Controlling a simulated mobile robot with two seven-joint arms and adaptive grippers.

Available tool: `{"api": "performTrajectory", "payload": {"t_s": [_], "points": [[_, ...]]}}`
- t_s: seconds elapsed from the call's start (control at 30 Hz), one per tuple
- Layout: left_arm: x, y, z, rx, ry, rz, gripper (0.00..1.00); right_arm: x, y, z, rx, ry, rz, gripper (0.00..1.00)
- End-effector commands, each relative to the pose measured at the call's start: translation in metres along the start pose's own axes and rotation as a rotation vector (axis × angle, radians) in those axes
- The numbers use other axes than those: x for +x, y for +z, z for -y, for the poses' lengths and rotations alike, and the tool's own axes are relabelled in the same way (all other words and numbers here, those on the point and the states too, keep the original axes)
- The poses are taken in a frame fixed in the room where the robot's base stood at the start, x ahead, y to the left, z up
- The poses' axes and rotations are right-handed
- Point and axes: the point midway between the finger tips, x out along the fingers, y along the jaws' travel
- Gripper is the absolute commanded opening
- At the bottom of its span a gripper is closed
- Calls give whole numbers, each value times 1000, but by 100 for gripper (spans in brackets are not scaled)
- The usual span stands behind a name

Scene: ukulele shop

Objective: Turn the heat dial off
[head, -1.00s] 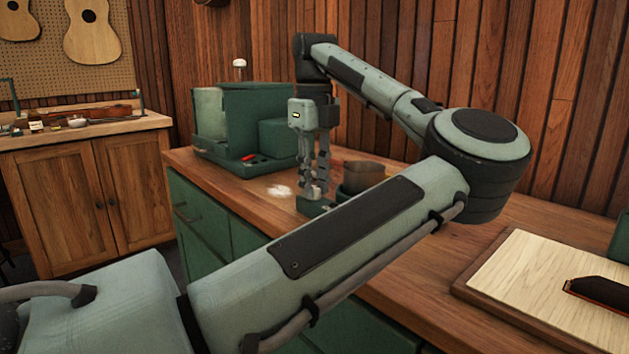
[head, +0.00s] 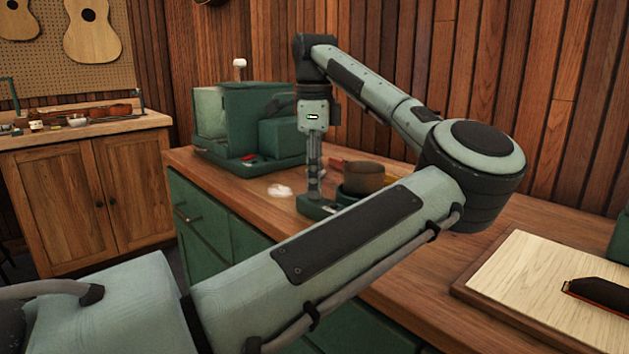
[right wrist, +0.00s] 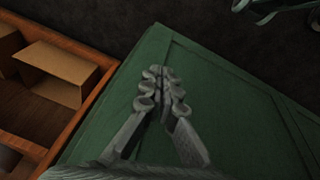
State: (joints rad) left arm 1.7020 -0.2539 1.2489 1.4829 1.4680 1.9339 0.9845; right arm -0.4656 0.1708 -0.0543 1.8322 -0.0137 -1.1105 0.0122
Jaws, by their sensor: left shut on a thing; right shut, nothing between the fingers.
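A small green heater base (head: 316,208) stands on the wooden bench top, with a dark brown pot (head: 364,177) at its right. My left gripper (head: 314,192) points straight down onto the front of this base in the head view. It is shut on the heat dial, which its fingers hide, so I cannot read the dial's setting. My right gripper (right wrist: 163,88) shows in the right wrist view, shut and empty, above a green cabinet panel.
A green machine (head: 250,125) with a red part stands behind and left of the heater. A white patch (head: 280,190) lies in front of it. A pale board (head: 535,280) lies at the right. In the right wrist view an open cardboard box (right wrist: 58,72) sits at the left.

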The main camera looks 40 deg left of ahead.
Motion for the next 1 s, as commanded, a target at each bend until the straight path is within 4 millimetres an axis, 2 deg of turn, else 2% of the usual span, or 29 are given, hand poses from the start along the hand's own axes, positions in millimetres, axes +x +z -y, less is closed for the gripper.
{"api": "performTrajectory", "payload": {"t_s": [0.57,0.6,0.67,1.0], "points": [[-1,0,0,-34,-3,0,0,1,8,2,0,-4,11,0],[-1,0,0,-34,-3,0,25,1,8,2,0,-4,10,0],[-1,0,0,-34,-3,0,32,1,7,2,0,-4,9,0],[-4,0,0,-33,-2,0,32,-1,1,0,2,0,-2,0]]}}
